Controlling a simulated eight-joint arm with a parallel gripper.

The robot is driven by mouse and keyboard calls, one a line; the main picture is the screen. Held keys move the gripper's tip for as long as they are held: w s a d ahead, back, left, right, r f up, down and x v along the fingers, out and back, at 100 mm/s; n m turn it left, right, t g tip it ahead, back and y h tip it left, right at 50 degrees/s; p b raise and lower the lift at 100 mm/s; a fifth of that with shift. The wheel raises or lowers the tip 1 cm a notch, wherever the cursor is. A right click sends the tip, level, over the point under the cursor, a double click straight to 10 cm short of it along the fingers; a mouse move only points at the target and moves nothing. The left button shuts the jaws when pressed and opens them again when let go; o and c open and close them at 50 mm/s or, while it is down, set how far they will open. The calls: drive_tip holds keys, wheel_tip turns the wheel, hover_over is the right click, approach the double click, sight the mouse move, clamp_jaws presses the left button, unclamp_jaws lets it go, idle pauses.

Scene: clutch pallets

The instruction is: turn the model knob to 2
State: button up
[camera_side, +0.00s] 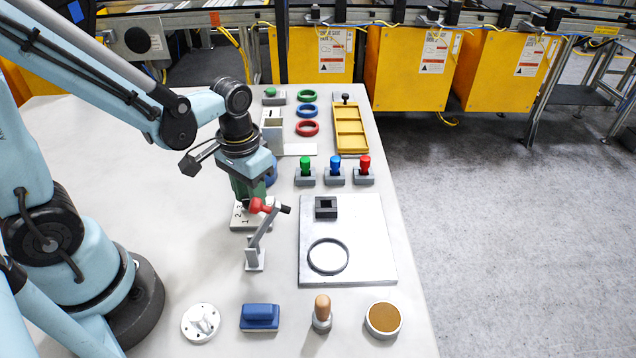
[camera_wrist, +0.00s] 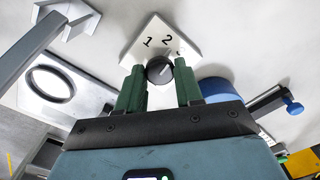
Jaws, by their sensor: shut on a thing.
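The model knob (camera_wrist: 160,69) is a dark round dial with a light pointer mark, on a white plate (camera_wrist: 188,50) printed with 1, 2 and a third number partly hidden by a finger. The mark tilts up and to the right in the wrist view; I cannot tell exactly which number it points at. My gripper (camera_wrist: 160,80) has its green fingers on either side of the knob and is shut on it. In the side view my gripper (camera_side: 248,196) points down over the plate (camera_side: 240,224), and hides the knob there.
A grey lever stand (camera_side: 255,252) with a red part is close in front of my gripper. A blue round thing (camera_side: 271,172) is just behind it. Coloured knobs (camera_side: 335,172) stand further back.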

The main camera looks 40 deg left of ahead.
drive_tip(key=shift+n, duration=1.5)
drive_tip(key=o, duration=1)
drive_tip(key=shift+o, duration=0.2)
drive_tip(key=shift+r, duration=0.1)
wheel_tip(320, 180, up, 12)
drive_tip(key=m+t, duration=0.1)
drive_tip(key=t, duration=0.1)
drive_tip(key=m+t, duration=0.1)
drive_tip(key=t, duration=0.1)
drive_tip(key=w+f+m+t, duration=0.1)
drive_tip(key=m+t, duration=0.1)
drive_tip(key=t, duration=0.1)
drive_tip(key=shift+a+f, duration=0.1)
drive_tip(key=shift+a, duration=0.1)
